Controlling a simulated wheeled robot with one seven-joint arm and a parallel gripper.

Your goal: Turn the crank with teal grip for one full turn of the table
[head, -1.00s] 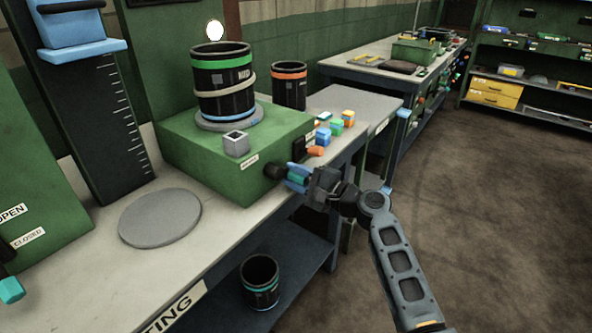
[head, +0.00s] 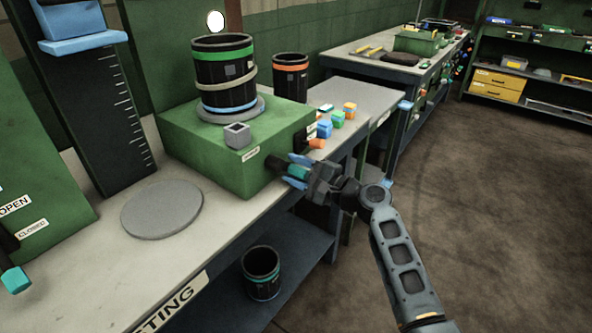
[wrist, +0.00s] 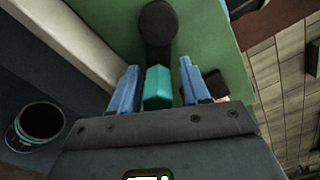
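The crank shows at the front right of the green box (head: 215,155): its dark arm in the wrist view (wrist: 158,32), its teal grip (head: 297,171) in both views. The teal grip (wrist: 158,88) stands between the blue fingers of my gripper (wrist: 160,85), with a narrow gap seen on each side, so my gripper looks open around it. In the head view my gripper (head: 299,171) reaches the crank from the right. The round grey turntable (head: 207,114) on the box carries a black sleeve (head: 225,70) with a beige band and a blue lower stripe.
A small grey block (head: 238,135) sits on the box's front corner. A black sleeve with an orange stripe (head: 290,78) and several coloured cubes (head: 337,118) stand behind. A grey disc (head: 162,208) lies on the bench. Another sleeve (head: 262,272) stands on the lower shelf. Floor at right is clear.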

